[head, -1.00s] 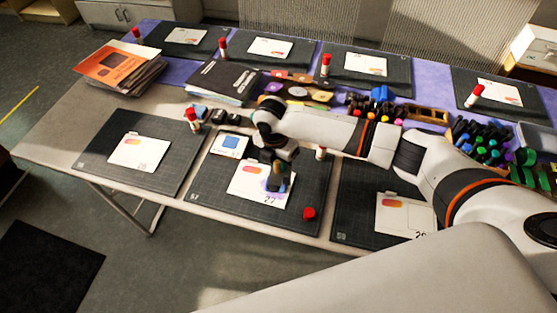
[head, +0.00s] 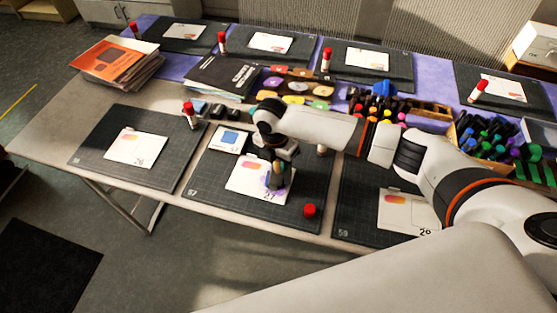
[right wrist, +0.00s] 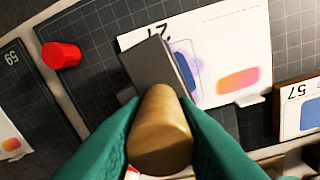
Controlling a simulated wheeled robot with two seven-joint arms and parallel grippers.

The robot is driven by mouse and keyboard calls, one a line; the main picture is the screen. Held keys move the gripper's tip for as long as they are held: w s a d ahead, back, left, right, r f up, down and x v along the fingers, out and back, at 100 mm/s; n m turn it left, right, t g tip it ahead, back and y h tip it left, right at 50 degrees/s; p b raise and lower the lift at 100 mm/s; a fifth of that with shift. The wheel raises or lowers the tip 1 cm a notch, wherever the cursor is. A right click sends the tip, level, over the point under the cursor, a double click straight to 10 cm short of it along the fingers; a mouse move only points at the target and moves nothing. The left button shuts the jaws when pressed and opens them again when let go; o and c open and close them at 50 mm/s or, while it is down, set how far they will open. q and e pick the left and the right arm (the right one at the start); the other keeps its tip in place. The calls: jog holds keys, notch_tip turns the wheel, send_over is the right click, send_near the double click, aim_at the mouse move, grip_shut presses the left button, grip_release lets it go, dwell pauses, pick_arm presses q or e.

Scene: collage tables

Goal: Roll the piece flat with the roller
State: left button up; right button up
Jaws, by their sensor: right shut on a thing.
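My right gripper (head: 277,170) is shut on the wooden handle (right wrist: 162,130) of the roller; its green fingers (right wrist: 160,125) clasp both sides. The roller's dark grey head (right wrist: 155,70) lies over the white card (right wrist: 225,35) marked 27, beside the number and partly over the blue piece (right wrist: 192,72). A purple tint surrounds the piece. An orange-pink patch (right wrist: 238,80) is on the same card. The card (head: 243,183) rests on the dark mat (head: 212,180) at the front middle. I cannot tell whether the roller presses on the piece. My left gripper is not in view.
A red cap (head: 309,210) stands on the mat near its front edge. A glue stick (head: 190,116), a colour palette (head: 295,88) and several pens (head: 485,140) stand farther back.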

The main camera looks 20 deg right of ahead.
jog(key=shift+f, duration=0.45)
dwell(0.6)
jog(key=shift+s, duration=0.1)
